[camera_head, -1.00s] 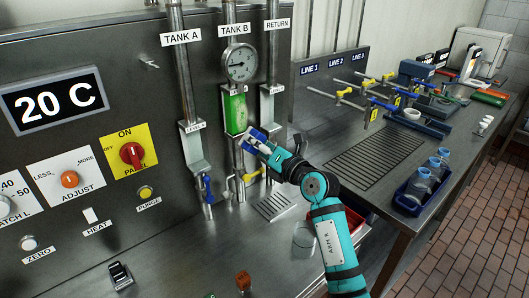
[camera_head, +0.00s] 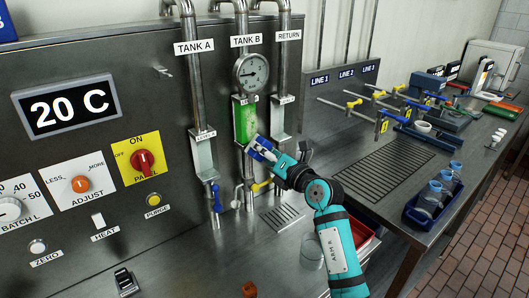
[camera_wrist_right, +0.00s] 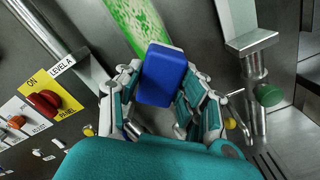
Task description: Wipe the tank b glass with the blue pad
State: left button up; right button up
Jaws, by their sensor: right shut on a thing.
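The tank B glass (camera_head: 245,118) is a bright green upright sight glass below the round gauge, under the TANK B label. In the right wrist view the glass (camera_wrist_right: 135,22) shows green with pale speckles. My right gripper (camera_head: 266,156) is shut on the blue pad (camera_head: 258,144), at the lower right of the glass. In the right wrist view the pad (camera_wrist_right: 165,75) sits between the fingers and overlaps the lower end of the glass. I cannot tell whether pad and glass touch. My left gripper is not in view.
The tank A pipe (camera_head: 194,95) and return pipe (camera_head: 283,75) flank tank B. Blue and yellow valve handles are close below the gripper. The red panel knob (camera_head: 143,160) is to the left. A drain grate (camera_head: 382,168) and a blue bottle crate (camera_head: 425,215) are at right.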

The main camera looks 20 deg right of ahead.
jog(key=shift+w+a, duration=0.25)
jog(key=shift+w, duration=0.4)
notch_tip(320, 180, up, 4)
jog(key=p, duration=0.5)
jog(key=shift+s, duration=0.1)
notch_tip(320, 180, up, 8)
jog(key=p, duration=0.9)
jog(key=shift+f, duration=0.2)
jog(key=shift+p, duration=0.55)
jog(key=shift+f+b, duration=1)
jog(key=shift+f, duration=1.1)
jog(key=shift+f+b, duration=2.15)
jog(key=shift+f, duration=1.6)
